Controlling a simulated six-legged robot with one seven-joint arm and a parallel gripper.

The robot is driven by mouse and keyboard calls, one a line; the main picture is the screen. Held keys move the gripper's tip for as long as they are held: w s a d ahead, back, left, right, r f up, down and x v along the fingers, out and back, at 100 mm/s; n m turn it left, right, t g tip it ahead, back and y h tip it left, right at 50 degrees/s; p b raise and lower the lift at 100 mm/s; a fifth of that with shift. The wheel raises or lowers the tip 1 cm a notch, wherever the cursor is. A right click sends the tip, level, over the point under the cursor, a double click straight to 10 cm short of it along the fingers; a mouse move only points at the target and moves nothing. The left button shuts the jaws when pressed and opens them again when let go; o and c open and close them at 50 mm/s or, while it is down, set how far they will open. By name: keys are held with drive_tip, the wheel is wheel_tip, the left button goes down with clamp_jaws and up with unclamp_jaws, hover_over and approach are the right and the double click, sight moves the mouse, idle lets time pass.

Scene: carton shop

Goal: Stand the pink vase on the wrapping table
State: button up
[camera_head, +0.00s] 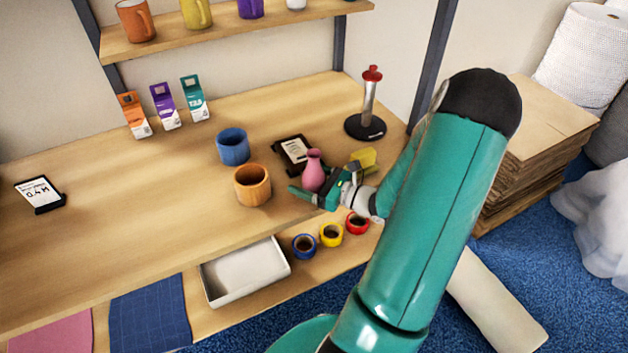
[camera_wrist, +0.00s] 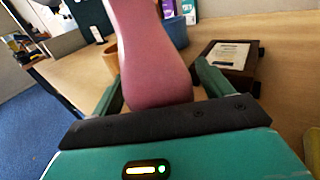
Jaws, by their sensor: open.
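The pink vase (camera_head: 313,171) stands upright on the wooden wrapping table (camera_head: 120,210), near its front edge at the right. My gripper (camera_head: 322,186) is at the vase, low over the table. In the wrist view the vase (camera_wrist: 152,60) rises between the two open fingers of my gripper (camera_wrist: 158,90). Its top is cut off there. I cannot tell whether either finger touches it. The base of the vase is partly hidden by my gripper.
A wooden cup (camera_head: 252,186) and a blue cup (camera_head: 233,147) stand left of the vase. A black framed card (camera_head: 293,155) lies behind it. A paper-roll stand (camera_head: 366,125) is behind right. Tape rolls (camera_head: 331,235) and a white tray (camera_head: 245,272) lie below. The table's left middle is clear.

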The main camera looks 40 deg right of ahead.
drive_tip(key=shift+w, duration=0.1)
drive_tip(key=c, duration=1.3)
drive_tip(key=shift+r, duration=0.15)
